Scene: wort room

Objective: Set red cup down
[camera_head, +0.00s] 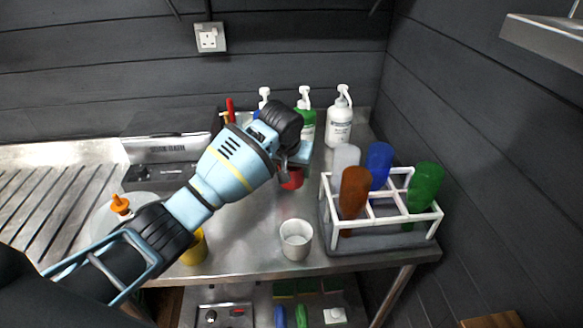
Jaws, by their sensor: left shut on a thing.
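A red cup (292,180) shows just below the end of my left arm, partly hidden by the gripper. My left gripper (288,166) is shut on the red cup, over the steel counter (245,222). I cannot tell whether the cup's base touches the counter. My right gripper is not in view.
A white cup (296,238) stands near the counter's front edge, and a yellow cup (195,248) is partly behind my arm. A white rack (381,208) with coloured bottles stands right. Pump bottles (339,122) stand at the back. Some counter is clear between the red and white cups.

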